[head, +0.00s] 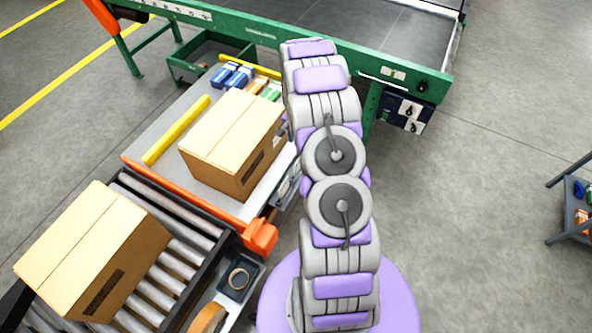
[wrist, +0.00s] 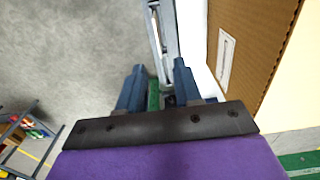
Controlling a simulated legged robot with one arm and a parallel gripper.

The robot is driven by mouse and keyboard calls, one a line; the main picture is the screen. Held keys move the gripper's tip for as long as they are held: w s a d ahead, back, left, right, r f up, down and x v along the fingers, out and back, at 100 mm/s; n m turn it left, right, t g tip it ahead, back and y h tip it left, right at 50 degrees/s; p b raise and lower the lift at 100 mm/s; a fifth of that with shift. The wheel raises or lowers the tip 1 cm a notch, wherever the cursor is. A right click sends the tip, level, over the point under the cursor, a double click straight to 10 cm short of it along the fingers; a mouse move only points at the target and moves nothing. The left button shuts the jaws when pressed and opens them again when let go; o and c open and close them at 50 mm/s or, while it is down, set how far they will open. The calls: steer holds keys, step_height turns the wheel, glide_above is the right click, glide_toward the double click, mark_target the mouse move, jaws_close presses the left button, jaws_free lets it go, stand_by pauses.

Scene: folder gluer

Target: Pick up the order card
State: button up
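I cannot make out the order card with certainty in either view. In the wrist view, my gripper (wrist: 159,68) has its two blue fingers apart, with a clear gap between them. A narrow grey rail or holder (wrist: 160,30) runs beyond the fingertips, with a small green patch (wrist: 153,95) low between the fingers. I cannot tell if anything touches the fingers. A cardboard box (wrist: 262,45) stands close on the right and bears a white label (wrist: 226,58). In the head view my arm hides most of the gripper; the same table carries a closed box (head: 232,140).
A roller conveyor (head: 165,260) with another box (head: 95,250) is at lower left. A yellow bar (head: 176,130) and small blue-white packs (head: 238,76) lie on the table. A green-framed machine (head: 300,35) is behind. A shelf (head: 575,210) stands far right; the floor between is clear.

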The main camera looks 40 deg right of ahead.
steer(key=f+b, duration=0.1)
steer(key=f, duration=0.4)
steer(key=f+b, duration=0.1)
steer(key=f, duration=0.5)
steer(key=d+f+b, duration=0.1)
steer(key=f+b, duration=0.1)
steer(key=f, duration=0.3)
steer(key=shift+s+f, duration=0.15)
steer(key=shift+a, duration=0.15)
steer(key=shift+a+r, duration=0.2)
steer(key=shift+a, duration=0.05)
steer(key=c, duration=0.6)
steer(key=shift+d, duration=0.2)
jaws_close()
